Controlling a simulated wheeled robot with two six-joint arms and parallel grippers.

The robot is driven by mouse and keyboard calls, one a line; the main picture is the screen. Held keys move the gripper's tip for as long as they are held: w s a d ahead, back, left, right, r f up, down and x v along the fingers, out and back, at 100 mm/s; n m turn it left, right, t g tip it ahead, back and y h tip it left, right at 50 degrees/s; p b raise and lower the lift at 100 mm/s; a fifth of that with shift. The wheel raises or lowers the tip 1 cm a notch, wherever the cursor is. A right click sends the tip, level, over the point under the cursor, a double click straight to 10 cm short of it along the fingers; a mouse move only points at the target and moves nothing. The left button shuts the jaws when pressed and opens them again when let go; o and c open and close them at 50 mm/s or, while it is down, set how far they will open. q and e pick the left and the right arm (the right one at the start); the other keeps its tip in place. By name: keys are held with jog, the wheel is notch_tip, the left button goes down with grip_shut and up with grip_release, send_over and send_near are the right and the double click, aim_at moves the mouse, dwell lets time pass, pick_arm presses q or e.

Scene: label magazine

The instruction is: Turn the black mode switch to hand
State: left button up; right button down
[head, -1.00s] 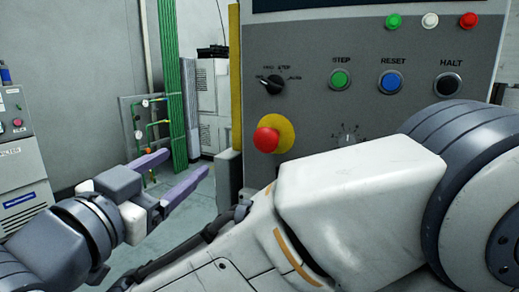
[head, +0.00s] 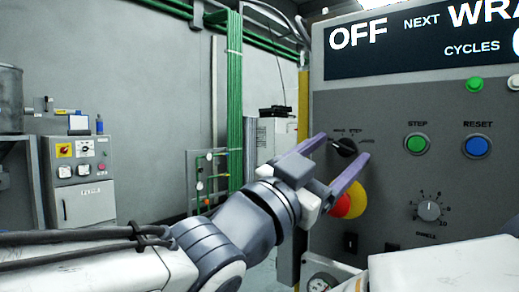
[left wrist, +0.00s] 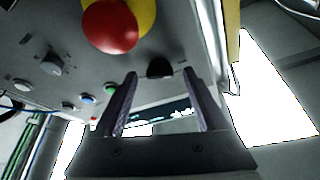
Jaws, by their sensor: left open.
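The black mode switch (head: 346,148) is a round knob on the grey panel, above the red emergency button. Its light pointer mark is toward the left or upper left; the small labels around it are hard to read. My left gripper (head: 343,149) is open, with its two purple fingers reaching toward the panel on either side of the switch. In the left wrist view the switch (left wrist: 159,68) shows dark between the open fingertips (left wrist: 159,75), with nothing held. I cannot tell whether a finger touches it. My right gripper is out of view.
The red button (head: 342,205) on its yellow base sits close below the left fingers. A green STEP button (head: 416,144), a blue RESET button (head: 477,146) and a grey dial (head: 429,211) are to the right. The display (head: 400,40) reads OFF. A yellow post (head: 303,100) borders the panel.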

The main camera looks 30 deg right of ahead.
pick_arm(q)
jog(key=shift+d, duration=0.15)
grip_shut()
jog(key=shift+r+m, duration=0.1)
jog(key=shift+m, duration=0.2)
jog(key=m+g+p, duration=0.1)
jog(key=m, duration=0.1)
jog(key=m+g+p, duration=0.1)
jog(key=m+g, duration=0.1)
jog(key=m, duration=0.1)
jog(key=shift+w+r+y, duration=0.15)
jog(key=shift+y, duration=0.15)
jog(key=shift+m+g+y+p, duration=0.3)
jog(key=shift+m+g+p, duration=0.2)
jog(key=shift+m, duration=0.8)
jog(key=shift+m+g+y+p, duration=0.35)
jog(key=shift+m+p, duration=0.25)
jog(key=shift+m, duration=1)
